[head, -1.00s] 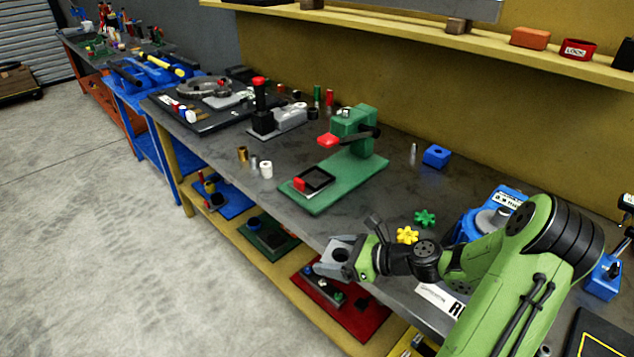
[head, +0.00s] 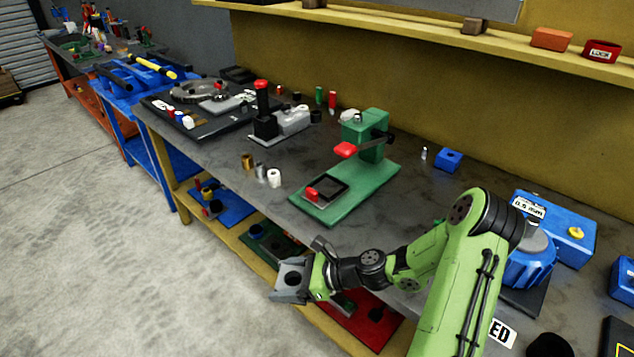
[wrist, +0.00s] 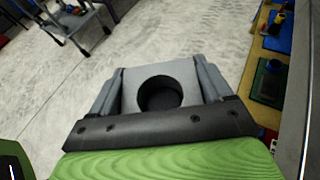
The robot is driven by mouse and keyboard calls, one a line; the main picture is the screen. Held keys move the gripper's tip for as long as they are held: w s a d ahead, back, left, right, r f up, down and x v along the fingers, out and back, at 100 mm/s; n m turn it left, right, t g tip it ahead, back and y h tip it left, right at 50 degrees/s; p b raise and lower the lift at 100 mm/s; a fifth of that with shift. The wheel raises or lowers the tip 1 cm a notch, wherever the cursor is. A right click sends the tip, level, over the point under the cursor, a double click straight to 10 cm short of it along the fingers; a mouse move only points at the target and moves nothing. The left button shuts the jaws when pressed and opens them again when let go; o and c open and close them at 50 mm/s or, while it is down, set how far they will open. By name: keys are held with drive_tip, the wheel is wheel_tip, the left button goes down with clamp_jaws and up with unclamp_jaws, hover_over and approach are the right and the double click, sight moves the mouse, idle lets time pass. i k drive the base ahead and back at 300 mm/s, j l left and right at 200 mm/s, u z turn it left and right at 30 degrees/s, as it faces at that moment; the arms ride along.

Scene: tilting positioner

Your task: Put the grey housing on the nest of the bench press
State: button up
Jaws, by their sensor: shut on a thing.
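The grey housing (head: 291,277) is a block with a round dark bore, and its bore side also shows in the wrist view (wrist: 130,92). My gripper (head: 308,273) is shut on it and holds it in the air in front of the bench's front edge. In the wrist view the two jaws lie along the housing's left and right sides. The green bench press (head: 368,135) stands on the bench behind my gripper, with a red-tipped lever. Its nest (head: 328,190) is a dark square frame on the green base, with a red block at its left side. The nest looks empty.
A blue block (head: 447,160) and a small pin stand right of the press. Brass, grey and white cylinders (head: 262,170) stand left of its base. A blue positioner (head: 530,262) is at the right. Trays sit on the lower shelf (head: 228,205).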

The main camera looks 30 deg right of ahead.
sight(328, 189)
drive_tip(key=i+j+z, duration=0.3)
drive_tip(key=i+j, duration=1.45)
